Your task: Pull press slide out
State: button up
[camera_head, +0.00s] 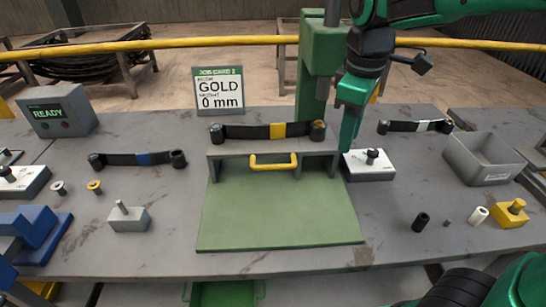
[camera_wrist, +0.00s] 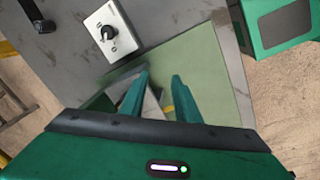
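The press has a grey front (camera_head: 228,169) with a yellow U-shaped handle (camera_head: 273,162) above a flat green plate (camera_head: 280,215). A dark leaf spring with a gold band (camera_head: 277,130) lies across its top. A green press column (camera_head: 313,85) stands behind. My gripper (camera_head: 346,148) points down at the press's right end, right of the handle and apart from it. In the wrist view my gripper (camera_wrist: 160,78) has its two fingers spread with nothing held. A bit of the yellow handle (camera_wrist: 168,108) shows there, partly hidden by a finger. The slide looks pushed in.
A white switch box (camera_head: 370,169) stands just right of the press, close to my gripper. A grey bin (camera_head: 485,158) is farther right. A grey block with a pin (camera_head: 128,218) stands left of the green plate. The plate's surface is clear.

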aim_at(273, 166)
jog(key=a+r+n, duration=0.3)
jog(key=a+n, duration=0.4)
jog(key=a, duration=0.9)
jog(key=shift+t+y, duration=0.3)
jog(key=f, duration=0.3)
jog(key=w+f, duration=0.1)
jog(key=f, duration=0.3)
jog(key=w+f, duration=0.1)
jog(key=f, duration=0.2)
jog(key=shift+f, duration=0.3)
grip_shut()
